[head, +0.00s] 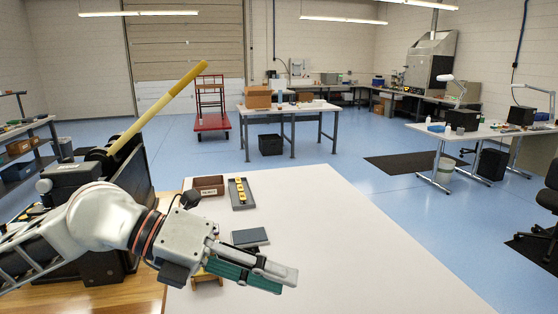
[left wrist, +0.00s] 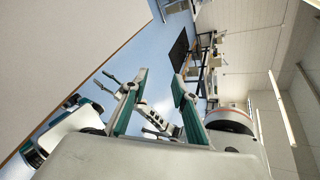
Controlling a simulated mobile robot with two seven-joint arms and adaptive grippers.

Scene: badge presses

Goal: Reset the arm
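My left gripper (head: 283,279) reaches in from the left in the head view, above the white table, with its fingers pointing right and down. In the left wrist view its two green-lined fingers (left wrist: 161,76) stand apart with nothing held between the tips. The black press (head: 138,185) stands at the left behind my left arm, which hides part of it. Its long yellow lever (head: 172,96) slants up to the right. The gripper is apart from the lever.
On the white table (head: 350,235) lie a brown labelled bin (head: 208,186), a dark tray (head: 246,205) with several yellow pieces and a dark flat block (head: 250,237). A small yellowish thing (head: 206,276) is partly hidden below my gripper. The table's right side is clear.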

